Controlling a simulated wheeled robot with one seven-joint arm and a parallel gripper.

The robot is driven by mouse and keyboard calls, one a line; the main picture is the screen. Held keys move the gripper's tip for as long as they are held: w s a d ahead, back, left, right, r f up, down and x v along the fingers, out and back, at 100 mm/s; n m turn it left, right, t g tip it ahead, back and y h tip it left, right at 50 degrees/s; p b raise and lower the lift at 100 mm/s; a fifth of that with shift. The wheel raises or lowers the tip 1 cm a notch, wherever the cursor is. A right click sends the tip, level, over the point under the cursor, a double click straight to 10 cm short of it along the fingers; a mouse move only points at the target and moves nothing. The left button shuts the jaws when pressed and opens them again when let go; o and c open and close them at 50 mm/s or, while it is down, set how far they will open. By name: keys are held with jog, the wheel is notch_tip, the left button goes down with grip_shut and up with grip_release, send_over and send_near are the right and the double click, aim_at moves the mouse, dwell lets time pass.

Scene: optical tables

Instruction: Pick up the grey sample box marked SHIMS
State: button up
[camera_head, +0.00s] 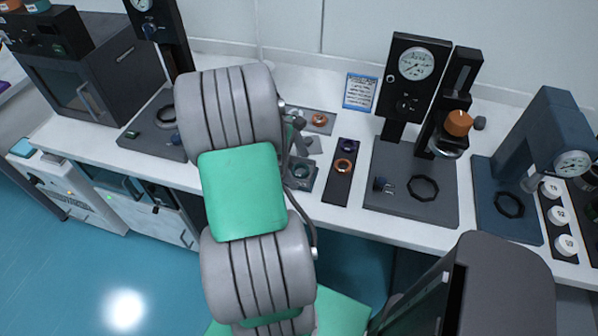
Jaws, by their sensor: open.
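I cannot make out a grey sample box marked SHIMS anywhere in the head view. My own arm fills the middle of the picture and hides part of the bench and floor behind it. My gripper's fingertips do not show clearly; the end of the arm is hidden behind its own links.
A white bench (338,216) runs along the wall. Two dial-gauge stands (393,117) (541,137) stand at right, with several white round pieces (559,215) beside the second. A dark strip (339,181) holds rings. A dark oven-like box (92,78) stands at left.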

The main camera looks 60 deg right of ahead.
jog(key=c, duration=1.7)
jog(key=shift+r, duration=0.1)
jog(key=shift+c, duration=0.2)
